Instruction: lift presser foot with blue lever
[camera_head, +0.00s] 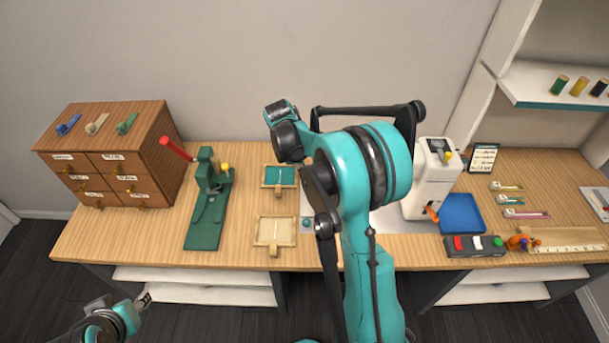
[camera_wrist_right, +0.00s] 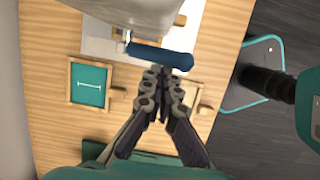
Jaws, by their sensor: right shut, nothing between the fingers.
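The white sewing machine (camera_head: 428,182) stands on the table, its left part hidden behind my right arm in the head view. In the right wrist view its pale body (camera_wrist_right: 130,12) is at the top. The blue lever (camera_wrist_right: 162,57) sticks out below it as a thick dark blue bar. My right gripper (camera_wrist_right: 160,75) is shut and empty, its tips right at the lever's lower edge; I cannot tell if they touch. The presser foot is not clearly visible. My left gripper (camera_head: 145,299) is low at the left, off the table, too small to judge.
A green press with a red handle (camera_head: 207,215) and a wooden drawer cabinet (camera_head: 105,150) stand at left. Two wooden frames (camera_head: 275,232) lie beside my right arm. A blue tray (camera_head: 461,213) and a switch box (camera_head: 475,245) lie right of the machine.

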